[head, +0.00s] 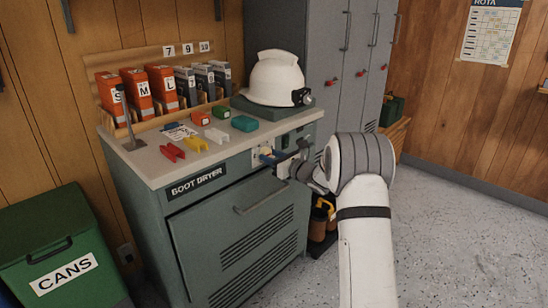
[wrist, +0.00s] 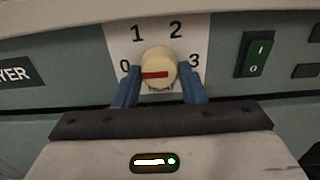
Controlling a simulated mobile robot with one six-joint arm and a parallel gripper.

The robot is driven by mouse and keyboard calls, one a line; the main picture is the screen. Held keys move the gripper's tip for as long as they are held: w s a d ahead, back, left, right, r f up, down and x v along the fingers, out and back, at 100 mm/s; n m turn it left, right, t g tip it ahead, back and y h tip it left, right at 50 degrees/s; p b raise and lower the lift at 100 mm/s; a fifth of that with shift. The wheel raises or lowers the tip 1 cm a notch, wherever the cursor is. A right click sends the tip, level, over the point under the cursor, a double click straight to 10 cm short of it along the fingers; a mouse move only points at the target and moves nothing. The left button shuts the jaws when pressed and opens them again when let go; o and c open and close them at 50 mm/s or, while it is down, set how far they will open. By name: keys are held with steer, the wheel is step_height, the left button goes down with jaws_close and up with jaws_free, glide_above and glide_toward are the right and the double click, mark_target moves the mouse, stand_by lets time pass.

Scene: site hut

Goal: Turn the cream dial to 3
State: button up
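The cream dial (wrist: 158,62) is round with a red pointer line and sits on a white plate (wrist: 190,22) marked 0, 1, 2 and 3. The red line points left, at about the 0. My gripper (wrist: 160,86) has its two blue fingers on the left and right sides of the dial, and they appear to touch its edges. In the head view my gripper (head: 270,157) is at the front of the boot dryer (head: 150,172), and it and the arm largely hide the dial.
A green rocker switch (wrist: 256,54) is just right of the plate. The counter above holds a white helmet (head: 273,80), orange boxes (head: 138,92) and small coloured pieces. A drawer handle (head: 265,197) is below. Open floor lies to the right.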

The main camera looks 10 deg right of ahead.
steer(key=c, duration=0.4)
steer(key=shift+d, duration=0.2)
steer(key=shift+c, duration=0.3)
steer(key=shift+a, duration=0.1)
